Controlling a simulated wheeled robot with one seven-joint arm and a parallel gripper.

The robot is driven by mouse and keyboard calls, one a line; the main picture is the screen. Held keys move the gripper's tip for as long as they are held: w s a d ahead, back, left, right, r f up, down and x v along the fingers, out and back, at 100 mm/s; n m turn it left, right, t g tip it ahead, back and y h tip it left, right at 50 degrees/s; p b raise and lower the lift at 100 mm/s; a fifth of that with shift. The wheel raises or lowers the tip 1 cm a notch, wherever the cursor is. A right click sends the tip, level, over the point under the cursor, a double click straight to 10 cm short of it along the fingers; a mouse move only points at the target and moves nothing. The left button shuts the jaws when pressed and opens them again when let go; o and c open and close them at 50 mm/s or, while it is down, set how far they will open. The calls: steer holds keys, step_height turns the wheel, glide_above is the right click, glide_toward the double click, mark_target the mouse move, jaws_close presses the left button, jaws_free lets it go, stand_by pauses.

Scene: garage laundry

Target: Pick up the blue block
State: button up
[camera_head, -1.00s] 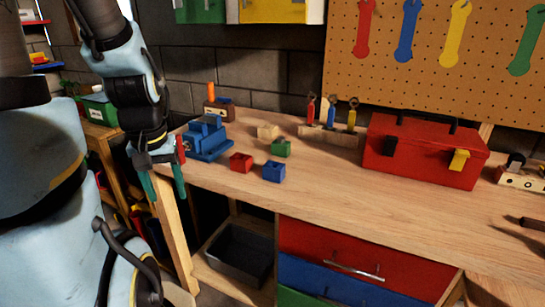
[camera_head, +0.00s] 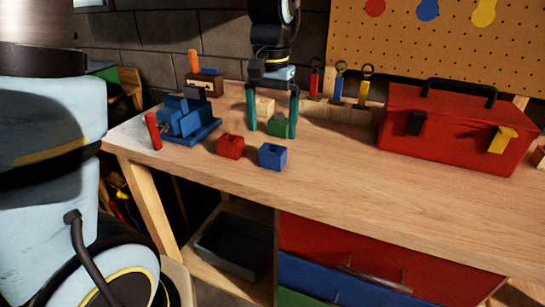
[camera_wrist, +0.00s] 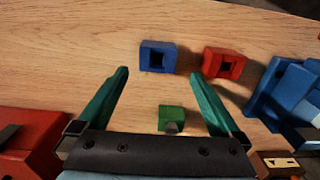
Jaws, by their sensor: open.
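The blue block (camera_head: 272,156) sits on the wooden workbench, with a dark square hole in it. In the wrist view the blue block (camera_wrist: 157,57) is at the top middle, beyond the fingertips and nearer the left one. My gripper (camera_head: 271,132) is open, its two green fingers pointing down over the bench, behind the blue block in the head view. Nothing is between the fingertips in the wrist view (camera_wrist: 163,75). The green block (camera_head: 280,126) shows between the fingers in the head view, and the wrist view shows it lower, between the finger bases (camera_wrist: 171,115).
A red block (camera_head: 230,146) stands just left of the blue one. A red toolbox (camera_head: 440,130) stands at right. The bench front (camera_head: 350,190) is clear.

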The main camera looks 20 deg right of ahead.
mark_target(273, 150)
steer(key=shift+s+f+p, duration=0.2)
steer(key=shift+f+p, duration=0.15)
steer(key=shift+f, duration=1.35)
steer(key=shift+s+f+p, duration=0.15)
steer(key=shift+f+p, duration=0.15)
steer(key=shift+f, duration=1.4)
steer(key=c, duration=1.4)
